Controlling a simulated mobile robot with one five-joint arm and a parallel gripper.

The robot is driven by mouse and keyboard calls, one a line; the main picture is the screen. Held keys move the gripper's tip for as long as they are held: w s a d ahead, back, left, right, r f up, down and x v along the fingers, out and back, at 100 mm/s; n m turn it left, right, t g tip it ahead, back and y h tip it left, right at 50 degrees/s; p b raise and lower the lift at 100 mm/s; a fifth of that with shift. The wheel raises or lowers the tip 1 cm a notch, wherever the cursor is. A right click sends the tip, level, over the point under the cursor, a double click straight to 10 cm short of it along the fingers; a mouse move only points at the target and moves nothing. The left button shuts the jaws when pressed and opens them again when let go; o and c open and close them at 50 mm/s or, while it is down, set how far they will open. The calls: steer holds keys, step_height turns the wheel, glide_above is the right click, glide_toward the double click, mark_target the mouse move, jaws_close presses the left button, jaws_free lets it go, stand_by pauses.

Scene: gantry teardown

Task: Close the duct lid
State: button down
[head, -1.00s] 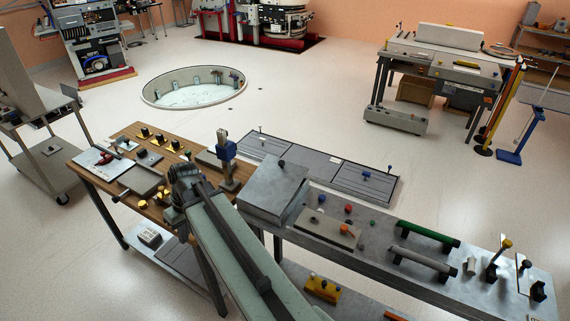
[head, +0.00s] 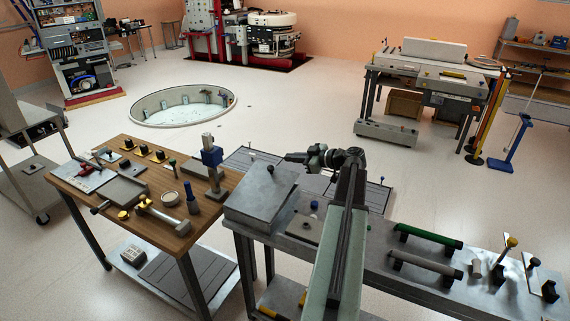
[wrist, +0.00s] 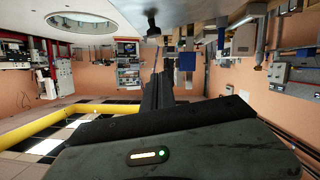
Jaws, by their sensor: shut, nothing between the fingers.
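A grey metal box with a sloping flat top (head: 258,198), which looks like the duct and its lid, stands at the left end of the metal bench. A dark knob (head: 270,168) stands at its far edge. I cannot tell from here how far the lid is open. My gripper (head: 288,157) is shut and empty, pointing left, just right of and beyond the knob in the picture; I see no contact. In the upside-down wrist view my shut fingers (wrist: 157,80) point towards the room, and a dark knob (wrist: 152,18) shows above them against a grey surface.
The metal bench holds a green bar (head: 428,236), a grey bar (head: 425,265) and upright pegs on the right. Floor panels (head: 235,160) lie behind.

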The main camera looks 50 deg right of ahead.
steer(key=b, duration=0.2)
glide_above(275, 176)
steer(key=f, duration=0.1)
steer(key=s+f, duration=0.1)
steer(key=shift+a+f, duration=0.3)
steer(key=shift+f, duration=0.05)
steer(key=f+b, duration=0.1)
steer(key=w+f+b, duration=0.1)
steer(key=b, duration=0.1)
steer(key=shift+d+f, duration=0.1)
steer(key=shift+f, duration=0.3)
steer(key=shift+d+f+b, duration=0.15)
steer(key=shift+f+b, duration=0.4)
steer(key=shift+f, duration=0.05)
steer(key=shift+d, duration=0.1)
